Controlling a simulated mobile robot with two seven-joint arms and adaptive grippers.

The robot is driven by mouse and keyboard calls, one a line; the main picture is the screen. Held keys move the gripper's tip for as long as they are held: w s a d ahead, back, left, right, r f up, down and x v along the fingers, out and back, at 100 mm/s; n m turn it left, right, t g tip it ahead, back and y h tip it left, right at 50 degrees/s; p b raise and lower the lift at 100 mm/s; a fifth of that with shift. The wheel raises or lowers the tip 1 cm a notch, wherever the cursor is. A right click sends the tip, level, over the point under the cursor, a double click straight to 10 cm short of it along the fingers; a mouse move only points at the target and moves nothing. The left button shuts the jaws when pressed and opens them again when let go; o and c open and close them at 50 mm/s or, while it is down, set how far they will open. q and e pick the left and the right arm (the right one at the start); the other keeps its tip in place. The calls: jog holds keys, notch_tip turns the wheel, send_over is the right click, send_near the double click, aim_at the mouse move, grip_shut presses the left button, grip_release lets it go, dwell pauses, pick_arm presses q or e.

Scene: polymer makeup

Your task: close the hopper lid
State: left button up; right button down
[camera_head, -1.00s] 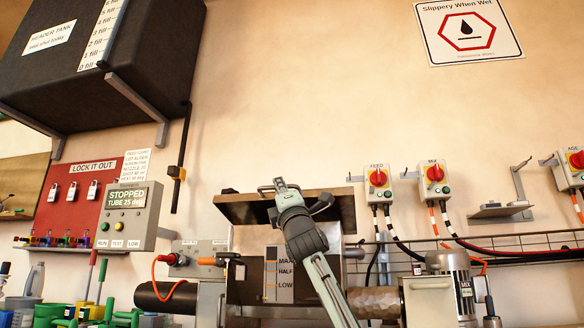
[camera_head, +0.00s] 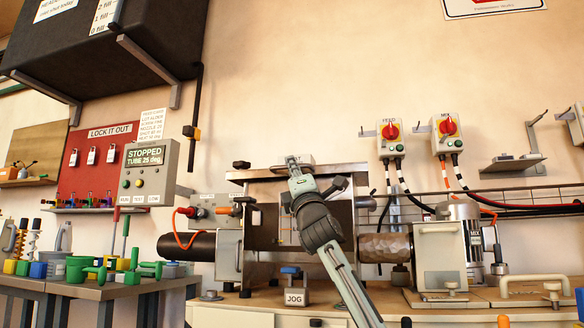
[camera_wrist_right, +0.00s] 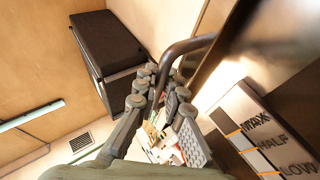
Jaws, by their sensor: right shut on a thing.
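The hopper lid (camera_head: 255,174) is a flat dark plate seen nearly edge-on above the hopper (camera_head: 263,222). In the head view my right gripper (camera_head: 295,166) is at the middle of the lid's front edge, with its arm coming up from below. In the right wrist view the gripper (camera_wrist_right: 160,88) is shut around the dark curved lid handle (camera_wrist_right: 186,47). The hopper's level label (camera_wrist_right: 265,135), reading MAX, HALF, LOW, shows at the right of that view. My arm hides part of the hopper front. My left gripper is not in view.
A control box reading STOPPED (camera_head: 147,165) stands left of the hopper. FEED (camera_head: 390,140) and MIX (camera_head: 447,135) switch boxes hang on the wall at right. A motor (camera_head: 462,225) stands right of the hopper, and a JOG button box (camera_head: 294,296) below it. A dark header tank (camera_head: 165,45) overhangs upper left.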

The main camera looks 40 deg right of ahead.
jog(key=c, duration=1.9)
grip_release()
jog(key=shift+w+a+f, duration=0.1)
jog(key=shift+w+f, duration=0.05)
jog(key=shift+f, duration=0.15)
jog(key=shift+r, duration=0.1)
jog(key=v, duration=1.2)
jog(key=shift+a+y, duration=0.1)
jog(key=shift+y, duration=0.2)
